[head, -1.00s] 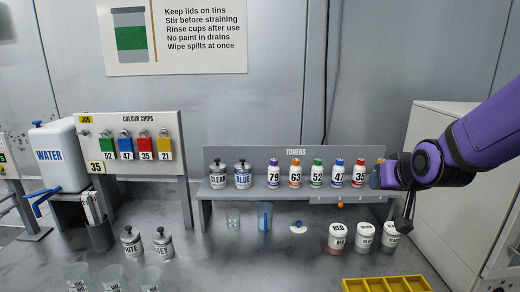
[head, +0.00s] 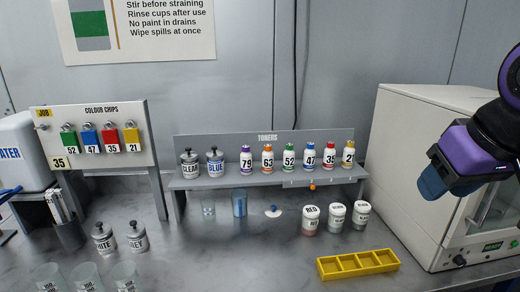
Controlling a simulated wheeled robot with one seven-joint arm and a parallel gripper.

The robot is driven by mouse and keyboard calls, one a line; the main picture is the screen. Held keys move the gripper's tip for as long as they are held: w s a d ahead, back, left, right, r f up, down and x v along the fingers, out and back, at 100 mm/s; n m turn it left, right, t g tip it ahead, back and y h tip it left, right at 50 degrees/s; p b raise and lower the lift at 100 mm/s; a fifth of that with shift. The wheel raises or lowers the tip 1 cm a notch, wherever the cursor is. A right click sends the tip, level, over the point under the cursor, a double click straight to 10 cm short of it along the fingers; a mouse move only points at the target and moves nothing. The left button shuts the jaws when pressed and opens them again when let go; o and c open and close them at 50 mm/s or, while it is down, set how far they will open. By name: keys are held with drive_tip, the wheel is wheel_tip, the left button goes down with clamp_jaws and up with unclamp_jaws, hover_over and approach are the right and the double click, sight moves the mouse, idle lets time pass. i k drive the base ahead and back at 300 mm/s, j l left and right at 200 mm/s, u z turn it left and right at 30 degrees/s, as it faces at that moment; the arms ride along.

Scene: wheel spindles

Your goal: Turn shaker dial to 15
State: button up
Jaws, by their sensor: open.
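The shaker seems to be the white cabinet (head: 420,150) at the right, with a window in its front. A black round knob (head: 459,260) sits low on its front, left of a small green display (head: 493,246). The dial's marks are too small to read. My gripper (head: 436,186), purple with blue fingers, hangs in front of the cabinet's upper front, well above the knob and apart from it. It is open, with nothing seen in it. My arm and gripper hide part of the cabinet's front and window.
A yellow divided tray (head: 358,264) lies on the bench left of the cabinet. Red and grey-labelled cups (head: 310,220) stand behind it. A toner shelf (head: 225,183) with several bottles runs along the back. The bench front between the glass cups (head: 87,277) and the tray is clear.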

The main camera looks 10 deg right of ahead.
sight(459, 260)
drive_tip(key=z, duration=1.4)
